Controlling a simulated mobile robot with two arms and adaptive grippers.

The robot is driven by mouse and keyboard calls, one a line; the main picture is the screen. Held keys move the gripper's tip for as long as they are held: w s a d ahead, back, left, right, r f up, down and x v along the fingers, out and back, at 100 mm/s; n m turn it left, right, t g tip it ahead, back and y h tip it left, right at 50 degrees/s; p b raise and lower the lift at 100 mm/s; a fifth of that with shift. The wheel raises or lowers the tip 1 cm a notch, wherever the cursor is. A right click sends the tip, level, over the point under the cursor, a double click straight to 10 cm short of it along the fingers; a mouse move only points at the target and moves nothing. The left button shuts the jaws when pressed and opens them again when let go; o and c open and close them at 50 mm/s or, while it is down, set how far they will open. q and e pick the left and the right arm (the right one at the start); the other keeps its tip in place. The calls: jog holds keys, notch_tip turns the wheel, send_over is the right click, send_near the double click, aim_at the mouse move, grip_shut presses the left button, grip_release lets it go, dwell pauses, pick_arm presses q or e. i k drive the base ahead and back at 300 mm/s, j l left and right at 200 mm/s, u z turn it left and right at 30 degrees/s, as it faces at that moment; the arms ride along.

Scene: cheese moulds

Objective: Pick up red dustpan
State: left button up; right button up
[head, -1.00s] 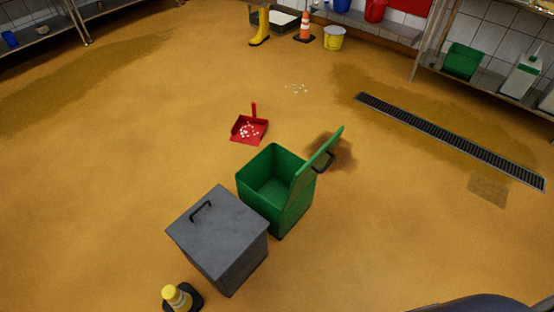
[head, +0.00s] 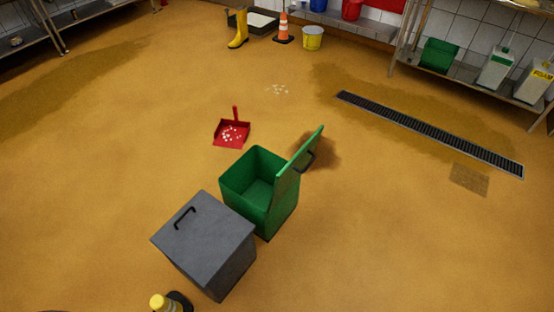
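The red dustpan (head: 219,139) lies on the floor near the middle of the head view, its handle standing up at the back. Several small white pieces lie in its pan. It is apart from the bins, just beyond them.
A green bin (head: 279,211) with its lid open and a closed grey bin (head: 206,247) stand in front of the dustpan. White crumbs (head: 278,90) lie beyond it. A floor drain (head: 430,132) runs at right. Floor left of the dustpan is clear.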

aim_at(231, 133)
jog(key=i+l+z, duration=0.8)
jog(key=i, duration=0.25)
jog(key=i+l, duration=0.1)
jog(key=i, duration=0.5)
jog(key=i+l, duration=0.1)
jog(key=i, duration=0.5)
jog(key=i+l+u, duration=0.1)
jog(key=i, duration=0.5)
jog(key=i+j+u, duration=0.2)
jog(key=i+u, duration=0.55)
jog(key=u, duration=0.2)
jog(key=i+u, duration=0.45)
jog(key=i+l+u, duration=0.25)
jog(key=u, duration=0.25)
